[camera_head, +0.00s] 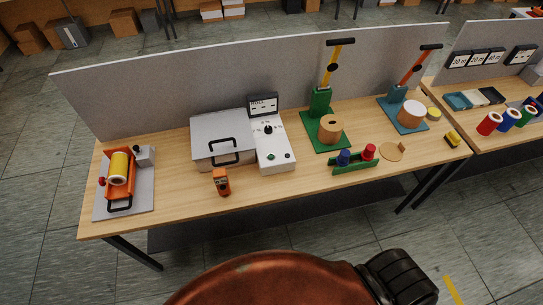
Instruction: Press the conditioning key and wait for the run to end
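A white control panel (277,160) stands on the bench, joined to the right side of a grey lidded box (221,128) whose lid is down, with a black handle (222,151) at its front. The panel carries a black knob (268,129), a small green button (271,156) and a small dark button (287,156). Their labels are too small to read, so I cannot tell which is the conditioning key. A small display sign (263,105) stands behind the panel; its text is not clearly legible. Neither of my grippers is in view.
An orange handheld device (221,182) stands before the box. An orange roll holder (119,179) is at left. A green lever press (324,131), blue lever press (408,114) and green rack (355,163) stand at right. The wooden bench (180,208) is bare along its front left.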

